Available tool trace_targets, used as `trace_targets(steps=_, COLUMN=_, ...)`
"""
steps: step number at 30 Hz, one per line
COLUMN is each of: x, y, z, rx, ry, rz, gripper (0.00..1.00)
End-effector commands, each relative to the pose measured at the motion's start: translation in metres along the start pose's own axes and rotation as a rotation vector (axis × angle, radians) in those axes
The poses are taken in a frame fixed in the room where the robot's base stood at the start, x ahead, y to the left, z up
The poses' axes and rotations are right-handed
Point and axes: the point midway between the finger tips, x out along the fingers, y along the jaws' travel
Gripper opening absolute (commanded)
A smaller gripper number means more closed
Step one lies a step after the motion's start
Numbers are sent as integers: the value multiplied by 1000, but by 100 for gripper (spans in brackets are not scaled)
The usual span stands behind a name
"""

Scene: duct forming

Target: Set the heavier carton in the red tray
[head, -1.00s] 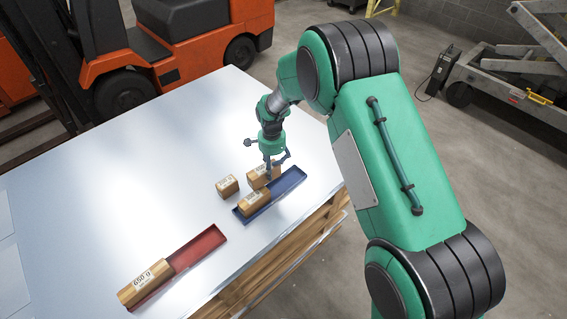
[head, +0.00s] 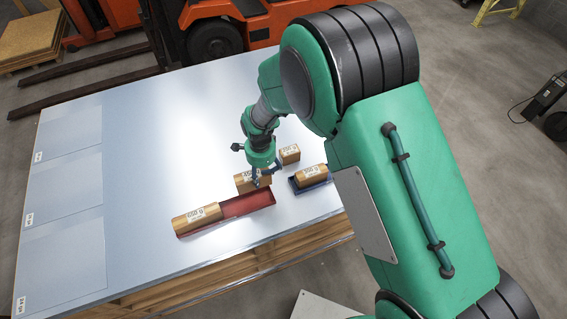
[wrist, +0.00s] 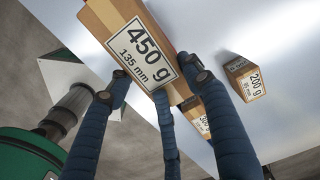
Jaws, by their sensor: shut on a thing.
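My gripper (head: 264,176) is shut on a brown carton (head: 246,183), whose label reads 450 g, 135 mm in the wrist view (wrist: 124,28). In the head view the held carton shows just behind the red tray's (head: 247,205) right part; its exact height is unclear. The red tray holds another carton (head: 196,219) at its left end, with a label that looks like 650 g. The tray's right part is bare. The gripper's blue fingers (wrist: 155,80) show around the carton's near end in the wrist view.
A blue tray (head: 297,188) with a carton (head: 311,175) in it lies to the right. A small carton, labelled 200 g in the wrist view (wrist: 243,78), stands behind it (head: 289,154). The metal table (head: 150,160) is clear on the left. An orange forklift (head: 225,35) stands beyond.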

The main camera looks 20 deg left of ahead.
Motion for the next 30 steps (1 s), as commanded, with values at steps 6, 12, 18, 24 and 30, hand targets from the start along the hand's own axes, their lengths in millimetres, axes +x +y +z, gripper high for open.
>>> trace_targets(steps=6, x=-3, y=8, z=47, rx=-16, ry=-1, rz=-1, gripper=2)
trace_targets(steps=12, x=-3, y=12, z=64, rx=-19, ry=-1, rz=-1, gripper=2)
trace_targets(steps=18, x=-2, y=12, z=65, rx=-19, ry=-1, rz=-1, gripper=2)
trace_targets(steps=24, x=-2, y=12, z=65, rx=-19, ry=-1, rz=-1, gripper=2)
trace_targets(steps=30, x=1, y=12, z=65, rx=-19, ry=-1, rz=-1, gripper=2)
